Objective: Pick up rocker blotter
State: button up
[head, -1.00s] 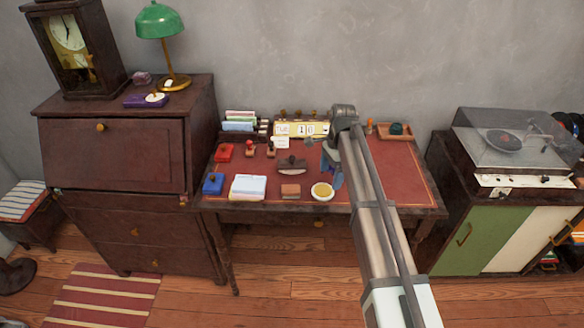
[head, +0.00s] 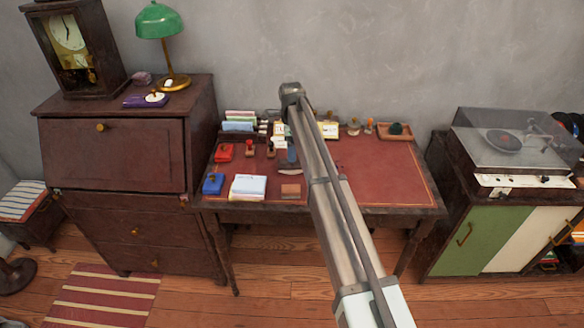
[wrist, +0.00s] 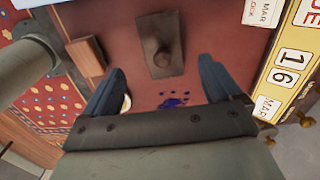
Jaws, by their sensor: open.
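The rocker blotter, dark brown with a round knob on top, lies on the red desk top (head: 370,170). In the wrist view the rocker blotter (wrist: 158,32) is at top centre, just beyond the fingertips. In the head view only its lower edge (head: 289,172) shows; my arm and gripper hide the rest. My gripper (wrist: 161,66) is open and empty, its two blue fingers apart, with the blotter's knob end roughly in line with the gap. In the head view my gripper (head: 292,154) is above the blotter; contact cannot be told.
A brown block (head: 290,191) and a white paper stack (head: 248,187) lie nearer the front edge. Red (head: 223,153) and blue (head: 213,184) boxes are left. A calendar (wrist: 290,80) stands beside the blotter area. A wooden tray (head: 395,131) is back right. The desk's right half is mostly clear.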

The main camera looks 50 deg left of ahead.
jog(key=shift+w+f, duration=0.2)
jog(key=shift+f, duration=3.4)
jog(key=shift+c, duration=0.3)
jog(key=c, duration=1.3)
jog(key=shift+o, duration=0.2)
notch_tip(320, 180, up, 10)
jog(key=shift+r, duration=0.1)
